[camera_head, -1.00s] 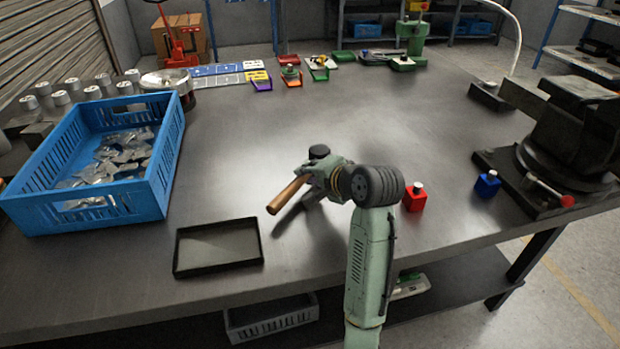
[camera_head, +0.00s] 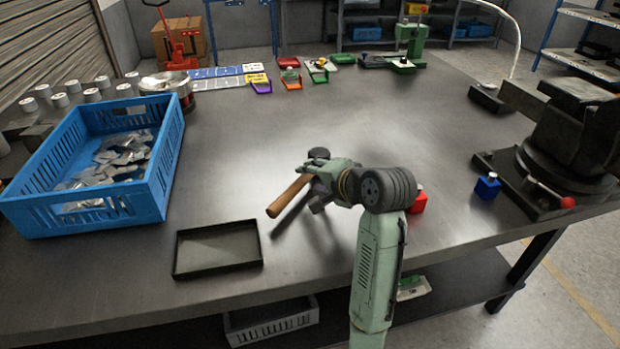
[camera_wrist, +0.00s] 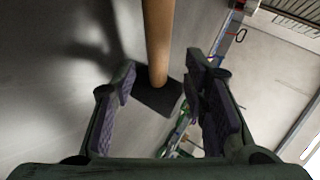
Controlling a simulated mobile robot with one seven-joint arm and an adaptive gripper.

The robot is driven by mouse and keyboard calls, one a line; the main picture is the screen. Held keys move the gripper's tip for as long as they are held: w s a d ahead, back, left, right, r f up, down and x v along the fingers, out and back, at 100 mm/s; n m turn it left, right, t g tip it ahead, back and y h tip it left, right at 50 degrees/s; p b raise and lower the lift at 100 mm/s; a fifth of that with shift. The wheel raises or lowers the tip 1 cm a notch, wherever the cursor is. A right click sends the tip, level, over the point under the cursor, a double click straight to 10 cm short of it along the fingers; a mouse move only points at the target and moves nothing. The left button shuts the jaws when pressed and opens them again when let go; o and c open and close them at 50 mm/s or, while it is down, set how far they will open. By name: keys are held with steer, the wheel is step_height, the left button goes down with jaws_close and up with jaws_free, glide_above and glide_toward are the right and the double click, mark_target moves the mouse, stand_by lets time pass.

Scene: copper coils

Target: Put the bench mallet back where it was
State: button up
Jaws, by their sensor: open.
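The bench mallet has a tan wooden handle (camera_head: 289,196) and a dark head. In the wrist view the handle (camera_wrist: 157,40) runs down from the top edge to a dark block (camera_wrist: 160,97). My gripper (camera_wrist: 163,90) is open, its two fingers apart on either side of that block. I cannot tell whether they touch the mallet.
A shallow black tray (camera_head: 218,272) lies at the bench's front edge. A blue crate (camera_head: 110,205) of metal pieces stands at left. A red block (camera_head: 418,203) is right behind my arm, with a blue block (camera_head: 487,186) and a vise (camera_head: 565,150) farther right. The bench's middle is clear.

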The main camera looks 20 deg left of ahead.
steer(key=v, duration=0.9)
steer(key=shift+d+b, duration=0.2)
steer(key=shift+b, duration=0.1)
steer(key=shift+s+a+r, duration=0.1)
steer(key=shift+s+r, duration=0.05)
steer(key=shift+r, duration=0.05)
